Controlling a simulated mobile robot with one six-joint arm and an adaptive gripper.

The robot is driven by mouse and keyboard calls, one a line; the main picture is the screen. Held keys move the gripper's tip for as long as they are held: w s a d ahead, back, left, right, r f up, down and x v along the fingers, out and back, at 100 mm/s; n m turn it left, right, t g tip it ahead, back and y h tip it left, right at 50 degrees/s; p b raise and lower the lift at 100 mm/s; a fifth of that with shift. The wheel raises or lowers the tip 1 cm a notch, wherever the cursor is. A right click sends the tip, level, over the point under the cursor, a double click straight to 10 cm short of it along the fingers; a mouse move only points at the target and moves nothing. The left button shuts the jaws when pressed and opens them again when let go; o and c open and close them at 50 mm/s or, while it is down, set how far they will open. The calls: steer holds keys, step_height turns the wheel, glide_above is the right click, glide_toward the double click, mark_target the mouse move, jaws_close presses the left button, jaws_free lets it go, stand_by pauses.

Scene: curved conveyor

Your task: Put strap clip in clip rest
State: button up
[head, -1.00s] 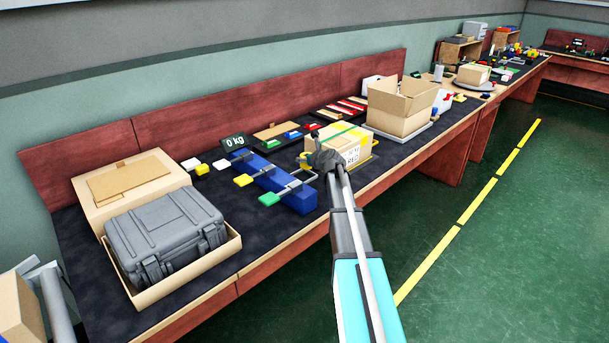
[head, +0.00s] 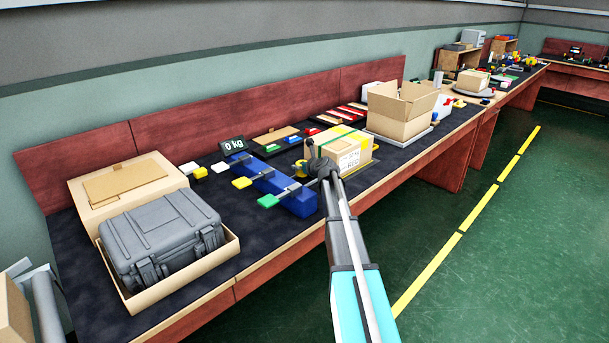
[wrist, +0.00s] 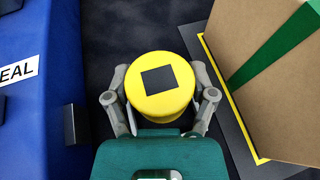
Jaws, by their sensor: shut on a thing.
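A yellow round piece with a black square on its top (wrist: 160,85) sits between the fingers of my gripper (wrist: 160,98). It is likely the strap clip. My gripper is shut on it, one finger on each side. In the head view my gripper (head: 318,167) is between the blue block (head: 300,197) and a cardboard box (head: 352,157) with a green strap. The yellow piece shows there just left of it (head: 299,166). The blue block also shows at left in the wrist view (wrist: 35,120), with lettering ending "EAL". I cannot tell which thing is the clip rest.
The strapped box stands on a dark mat with a yellow border (wrist: 225,90), close right of my gripper. An open carton (head: 400,110) stands behind. A grey case (head: 160,235) sits far left.

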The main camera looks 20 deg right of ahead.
steer(key=shift+f+b, duration=1.15)
steer(key=shift+f, duration=0.35)
steer(key=o, duration=1.2)
steer(key=shift+f, duration=0.1)
steer(key=shift+r, duration=0.25)
steer(key=p+v, duration=0.4)
steer(key=v, duration=0.6)
steer(key=shift+s, duration=0.35)
steer(key=shift+s+d+r+p, duration=0.15)
steer(key=shift+s+r+p, duration=0.15)
steer(key=shift+s, duration=0.35)
